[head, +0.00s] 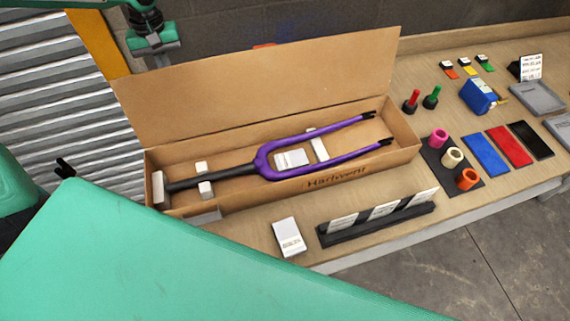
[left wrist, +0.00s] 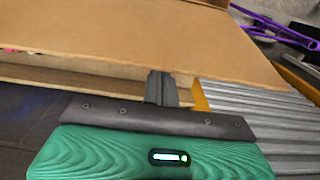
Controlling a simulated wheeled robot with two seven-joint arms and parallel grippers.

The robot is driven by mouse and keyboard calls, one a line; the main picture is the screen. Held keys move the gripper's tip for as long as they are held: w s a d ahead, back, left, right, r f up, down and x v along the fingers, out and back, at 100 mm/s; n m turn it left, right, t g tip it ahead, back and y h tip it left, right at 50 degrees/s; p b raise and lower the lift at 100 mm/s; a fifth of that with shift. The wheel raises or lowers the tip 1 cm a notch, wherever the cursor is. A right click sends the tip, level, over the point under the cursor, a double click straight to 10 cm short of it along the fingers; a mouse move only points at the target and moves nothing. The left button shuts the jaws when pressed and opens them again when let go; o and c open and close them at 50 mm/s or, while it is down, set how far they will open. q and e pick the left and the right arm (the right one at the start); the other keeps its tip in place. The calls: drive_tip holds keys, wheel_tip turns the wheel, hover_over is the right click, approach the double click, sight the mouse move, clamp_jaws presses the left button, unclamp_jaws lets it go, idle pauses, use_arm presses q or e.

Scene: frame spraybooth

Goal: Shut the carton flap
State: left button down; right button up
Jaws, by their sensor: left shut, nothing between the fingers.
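The carton (head: 225,207) lies long across the bench with its lid open. Its brown flap (head: 255,88) stands up from the back edge and leans back slightly. A purple fork (head: 300,160) with a black stem lies inside on white blocks. My left gripper (head: 163,62) is behind the flap's left end, just above its top edge in the head view; the flap hides its fingertips there. In the left wrist view the shut, empty fingers (left wrist: 161,88) overlap the flap (left wrist: 150,35); I cannot tell whether they touch it. My right gripper is out of view.
A black rack with white cards (head: 375,219) and a white box (head: 289,237) stand in front of the carton. Colored rolls (head: 453,156), pads (head: 510,146) and a blue box (head: 479,96) lie right. A corrugated shutter (head: 60,90) is left. My green arm covers the lower left foreground.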

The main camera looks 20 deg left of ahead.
sight(170, 86)
use_arm(q)
drive_tip(key=shift+s+d, duration=0.45)
drive_tip(key=shift+s, duration=0.25)
drive_tip(key=shift+s+d+p, duration=0.45)
drive_tip(key=shift+s+d, duration=0.3)
drive_tip(key=shift+s, duration=0.2)
drive_tip(key=shift+s+d, duration=0.1)
